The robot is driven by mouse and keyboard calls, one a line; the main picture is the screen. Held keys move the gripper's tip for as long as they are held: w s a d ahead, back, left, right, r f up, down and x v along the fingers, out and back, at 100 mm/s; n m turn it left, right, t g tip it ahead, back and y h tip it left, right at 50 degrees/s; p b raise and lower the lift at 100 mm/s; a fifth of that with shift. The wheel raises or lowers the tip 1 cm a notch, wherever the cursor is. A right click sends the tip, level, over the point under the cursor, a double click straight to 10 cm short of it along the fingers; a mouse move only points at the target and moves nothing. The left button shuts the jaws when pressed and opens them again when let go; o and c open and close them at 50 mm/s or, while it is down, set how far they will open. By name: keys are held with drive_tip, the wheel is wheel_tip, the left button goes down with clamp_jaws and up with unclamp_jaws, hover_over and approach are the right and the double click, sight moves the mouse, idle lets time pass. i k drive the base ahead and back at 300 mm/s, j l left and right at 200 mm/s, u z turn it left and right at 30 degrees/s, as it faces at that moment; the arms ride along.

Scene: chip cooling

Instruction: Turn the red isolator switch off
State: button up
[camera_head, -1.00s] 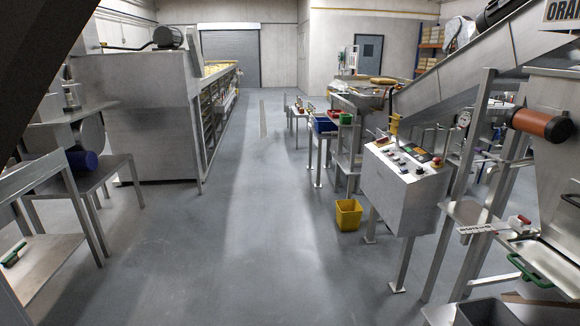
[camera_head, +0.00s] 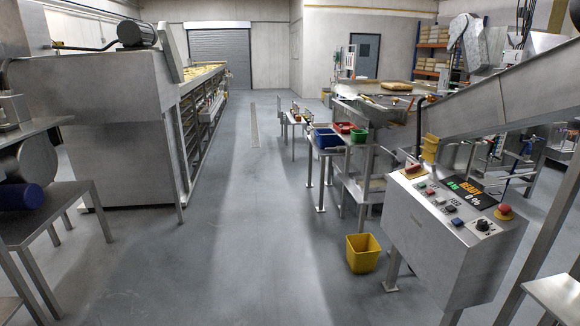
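A sloped grey control panel (camera_head: 455,235) stands on legs at the right. A red piece (camera_head: 413,170) sits at its upper left corner, and a red round knob on a yellow base (camera_head: 504,212) sits at its right. A black rotary knob (camera_head: 484,227) is beside that. I cannot tell for certain which red part, if either, is the isolator switch, nor its position. My gripper is not in view.
A yellow bin (camera_head: 362,253) stands on the floor left of the panel. Blue (camera_head: 328,139) and green (camera_head: 358,135) bins sit on stands behind. A large steel machine (camera_head: 100,130) and a table (camera_head: 50,205) line the left. The central aisle (camera_head: 240,230) is clear.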

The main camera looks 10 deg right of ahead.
sight(413, 169)
drive_tip(key=i+z, duration=0.3)
drive_tip(key=i, duration=0.25)
drive_tip(key=i+j+z, duration=0.3)
drive_tip(key=i, duration=0.2)
drive_tip(key=i+j+z, duration=0.3)
drive_tip(key=i, duration=0.25)
